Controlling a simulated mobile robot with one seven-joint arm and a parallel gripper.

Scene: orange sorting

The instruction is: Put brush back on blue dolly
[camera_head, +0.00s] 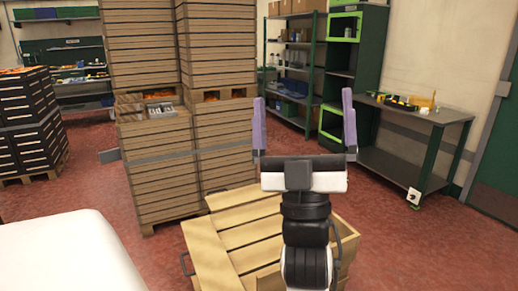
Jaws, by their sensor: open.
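My gripper (303,97) is open, with its two purple fingers pointing up in the picture and spread wide apart. Nothing is held between the fingers. It is in front of and above a wooden crate (225,215), which my arm partly covers. I cannot make out a brush in this view. I cannot make out a blue dolly either. A small grey and white item (161,110) lies on top of the lower wooden crates at the left, too small to name.
Tall stacks of wooden crates (157,165) stand left of centre. Dark crates (25,115) stand on a pallet at far left. A metal workbench (425,118) with small items stands right, beside green shelves (298,70). A white surface (65,255) fills the lower left. Red floor is free at right.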

